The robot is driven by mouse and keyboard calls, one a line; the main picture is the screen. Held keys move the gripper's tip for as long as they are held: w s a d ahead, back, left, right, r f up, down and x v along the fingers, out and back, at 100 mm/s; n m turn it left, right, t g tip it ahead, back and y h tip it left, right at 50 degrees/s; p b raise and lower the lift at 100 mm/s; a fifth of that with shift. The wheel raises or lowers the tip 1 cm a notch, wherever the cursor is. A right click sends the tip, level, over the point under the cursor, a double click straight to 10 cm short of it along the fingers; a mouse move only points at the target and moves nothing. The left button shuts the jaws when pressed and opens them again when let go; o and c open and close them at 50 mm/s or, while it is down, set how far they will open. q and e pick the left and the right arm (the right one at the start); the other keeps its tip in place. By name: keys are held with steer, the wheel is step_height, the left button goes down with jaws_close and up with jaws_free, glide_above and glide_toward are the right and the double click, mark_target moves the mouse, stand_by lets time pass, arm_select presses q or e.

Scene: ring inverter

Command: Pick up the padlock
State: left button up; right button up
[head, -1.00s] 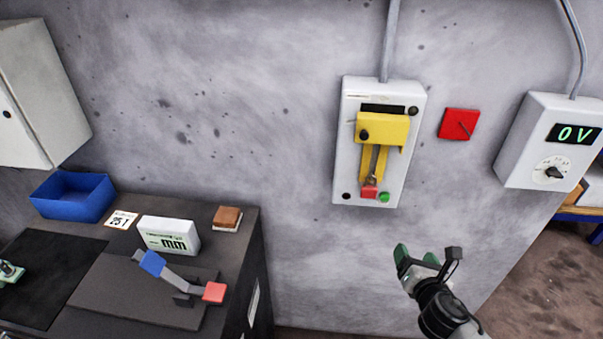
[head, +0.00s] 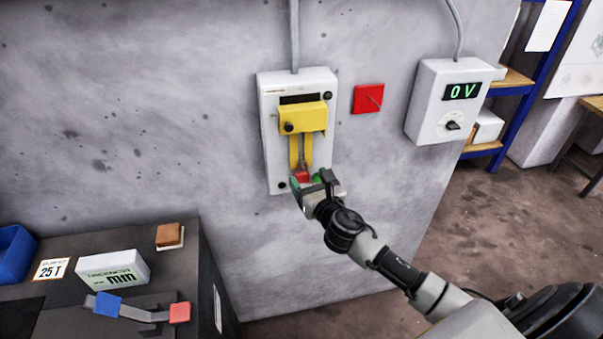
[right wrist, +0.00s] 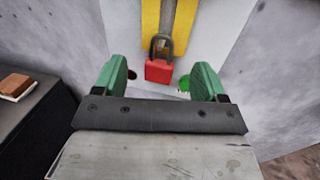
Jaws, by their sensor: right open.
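The red padlock (right wrist: 159,70) hangs by its dark shackle at the lower end of the yellow bars (right wrist: 167,20) on the white wall box (head: 268,120). In the head view the padlock (head: 302,176) shows just above my right gripper (head: 308,184), which partly covers the box's lower end. In the right wrist view my right gripper (right wrist: 160,82) is open and empty. Its green fingers stand left and right of the padlock, and the padlock appears beyond them, between their tips. I cannot tell the exact gap in depth. My left gripper is not in view.
A red square plate (head: 368,98) and a white meter box reading 0 V (head: 440,100) are on the wall to the right. A dark bench (head: 205,262) with a display box (head: 112,270) and a blue-and-red lever stands lower left.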

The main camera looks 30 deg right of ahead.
mark_target(300, 167)
steer(key=shift+w+d+f, duration=0.15)
steer(key=shift+w, duration=1.35)
steer(key=shift+s, duration=0.1)
steer(key=c, duration=1.3)
